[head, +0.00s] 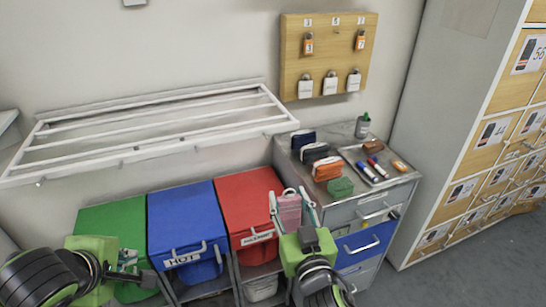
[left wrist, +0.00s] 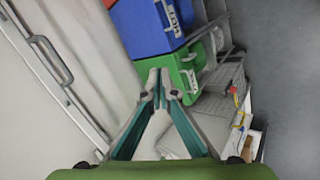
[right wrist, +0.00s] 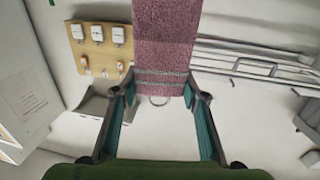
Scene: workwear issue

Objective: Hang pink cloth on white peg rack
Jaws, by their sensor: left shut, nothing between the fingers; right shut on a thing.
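The pink cloth (head: 289,210) is between the fingers of my right gripper (head: 292,203), in front of the red bin. In the right wrist view the cloth (right wrist: 165,45) extends up from the fingertips (right wrist: 160,84), with pale stripes and a white loop at its near end. The white peg rack (head: 155,124) is fixed to the wall at the left, above the bins, with small pegs along its front rail. It is apart from the cloth. My left gripper (head: 130,262) is shut and empty by the green bin; its fingertips (left wrist: 160,80) meet in the left wrist view.
Green (head: 110,220), blue (head: 185,215) and red (head: 248,200) bins stand below the rack. A grey cabinet (head: 345,210) with pouches and a tray of markers stands right of them. A wooden padlock board (head: 330,60) hangs above. Lockers (head: 500,130) line the right side.

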